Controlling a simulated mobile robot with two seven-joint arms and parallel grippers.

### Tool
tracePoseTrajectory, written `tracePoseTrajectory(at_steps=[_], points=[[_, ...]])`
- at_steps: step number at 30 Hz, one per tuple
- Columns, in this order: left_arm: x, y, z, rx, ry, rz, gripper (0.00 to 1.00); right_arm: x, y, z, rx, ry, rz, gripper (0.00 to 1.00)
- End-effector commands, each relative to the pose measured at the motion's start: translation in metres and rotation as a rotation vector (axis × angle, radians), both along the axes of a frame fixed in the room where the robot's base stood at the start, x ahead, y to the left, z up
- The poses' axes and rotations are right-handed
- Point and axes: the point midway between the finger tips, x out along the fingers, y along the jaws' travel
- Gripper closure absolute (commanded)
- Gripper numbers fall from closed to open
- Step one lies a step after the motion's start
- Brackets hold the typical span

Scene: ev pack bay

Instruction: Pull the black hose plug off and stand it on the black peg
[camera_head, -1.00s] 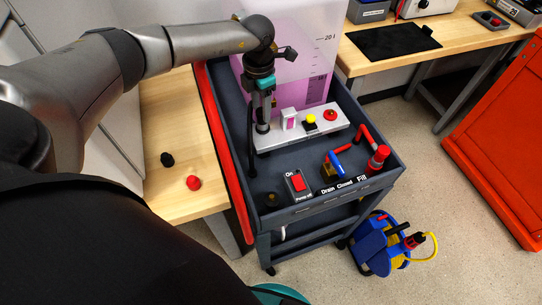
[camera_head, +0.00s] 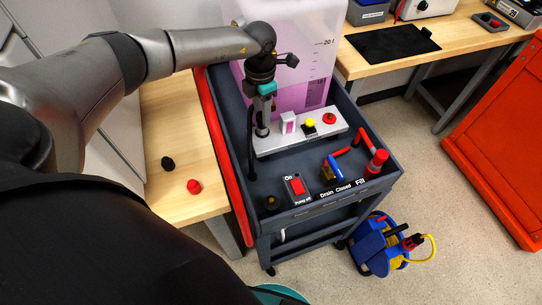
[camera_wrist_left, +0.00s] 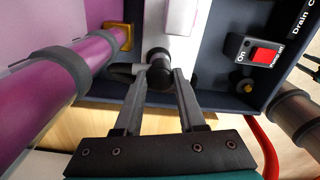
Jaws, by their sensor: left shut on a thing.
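My left gripper (camera_head: 263,120) points down over the left end of the pale panel in the dark cart. It is shut on the black hose plug, which shows as a dark round piece (camera_wrist_left: 158,72) between the fingertips in the left wrist view. A black hose (camera_head: 251,160) hangs beside the panel, on its left. Whether the plug is still seated is hidden by the fingers. A small black piece (camera_head: 168,163), probably the black peg, is on the wooden bench. My right gripper is out of view.
A red piece (camera_head: 194,186) is near the black one on the bench (camera_head: 180,205). The cart (camera_head: 315,208) has a red pump switch (camera_head: 296,186), a blue-handled valve (camera_head: 334,168) and a red fill fitting (camera_head: 377,162). A tall translucent tank (camera_head: 300,50) stands behind the panel.

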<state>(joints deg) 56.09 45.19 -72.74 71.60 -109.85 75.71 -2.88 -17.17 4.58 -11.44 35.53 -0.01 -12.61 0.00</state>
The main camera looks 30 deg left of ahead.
Motion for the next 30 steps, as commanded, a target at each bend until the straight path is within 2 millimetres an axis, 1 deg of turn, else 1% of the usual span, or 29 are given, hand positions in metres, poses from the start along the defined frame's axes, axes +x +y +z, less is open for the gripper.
tracePoseTrajectory(at_steps=[3, 18, 27, 30], points=[[0.000, -0.001, 0.007, -0.004, 0.002, 0.000, 1.00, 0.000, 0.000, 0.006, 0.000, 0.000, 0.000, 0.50], [0.002, 0.001, 0.029, 0.000, -0.004, 0.004, 1.00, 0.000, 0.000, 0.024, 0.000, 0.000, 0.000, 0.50], [0.002, 0.002, 0.041, 0.001, -0.004, 0.004, 1.00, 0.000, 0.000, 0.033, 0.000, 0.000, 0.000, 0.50], [0.002, 0.002, 0.041, 0.001, -0.004, 0.004, 1.00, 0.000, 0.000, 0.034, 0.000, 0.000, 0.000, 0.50]])
